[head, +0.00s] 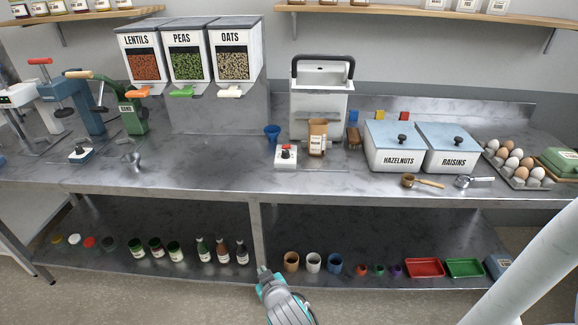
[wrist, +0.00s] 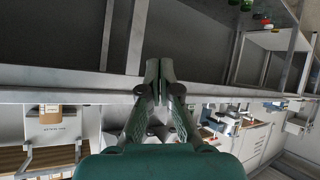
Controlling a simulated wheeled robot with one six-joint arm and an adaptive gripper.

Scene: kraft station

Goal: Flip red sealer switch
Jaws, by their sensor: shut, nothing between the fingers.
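A small white switch box (head: 286,160) with a red switch (head: 285,147) on top stands on the counter, near its front edge. Just behind it stands a white sealer machine (head: 318,103) with a black handle. A brown kraft bag (head: 317,137) stands at the machine's front, right of the switch box. My gripper (head: 263,270) is low in front of the counter, below and left of the switch box and well apart from it. In the wrist view, my gripper's fingertips (wrist: 152,70) are together and empty. I cannot make out the red switch there.
A blue cup (head: 272,135) stands left of the switch box. Hazelnuts (head: 399,158) and raisins (head: 450,158) bins stand right. The counter's front edge (head: 200,188) lies above my gripper; the lower shelf (head: 180,275) holds bottles and cups.

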